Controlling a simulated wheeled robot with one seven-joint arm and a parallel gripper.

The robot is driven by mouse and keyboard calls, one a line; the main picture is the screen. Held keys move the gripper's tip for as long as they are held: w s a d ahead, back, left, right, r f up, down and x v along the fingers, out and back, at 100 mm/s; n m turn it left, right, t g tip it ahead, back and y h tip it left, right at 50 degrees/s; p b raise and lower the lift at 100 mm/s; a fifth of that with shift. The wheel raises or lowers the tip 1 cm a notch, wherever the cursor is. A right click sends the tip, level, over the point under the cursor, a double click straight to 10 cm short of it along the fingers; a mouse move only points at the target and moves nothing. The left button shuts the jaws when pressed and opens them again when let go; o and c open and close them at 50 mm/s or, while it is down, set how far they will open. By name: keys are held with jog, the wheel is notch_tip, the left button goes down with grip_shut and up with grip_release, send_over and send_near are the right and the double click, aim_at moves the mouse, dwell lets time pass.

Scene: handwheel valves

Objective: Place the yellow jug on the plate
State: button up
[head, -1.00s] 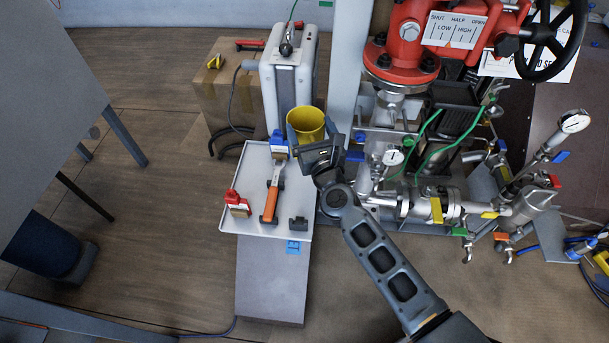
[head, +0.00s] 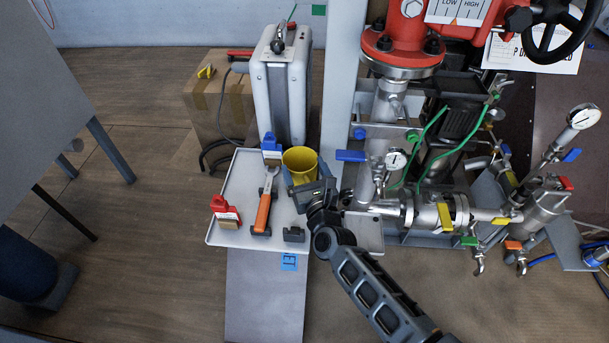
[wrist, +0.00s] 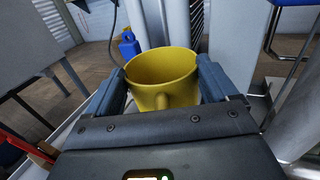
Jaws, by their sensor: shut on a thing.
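The yellow jug (head: 300,164) is upright at the right side of the white tray, near its back edge. It also fills the middle of the wrist view (wrist: 163,80), with its handle towards me. My gripper (head: 301,182) is shut on the jug, one finger on each side; both fingers show in the wrist view (wrist: 163,84). I cannot tell whether the jug's base touches the tray. No plate that I can clearly name shows, only the flat white tray (head: 232,200).
The tray holds an orange-handled wrench (head: 265,208), a red-handled brush (head: 225,212), a blue object (head: 271,147) and a dark block (head: 294,234). A white case (head: 283,85) stands behind. Pipes and valves (head: 420,205) crowd the right.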

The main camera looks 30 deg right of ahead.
jog(key=shift+f, duration=0.3)
jog(key=o, duration=1.3)
jog(key=shift+o, duration=0.2)
jog(key=shift+r, duration=0.1)
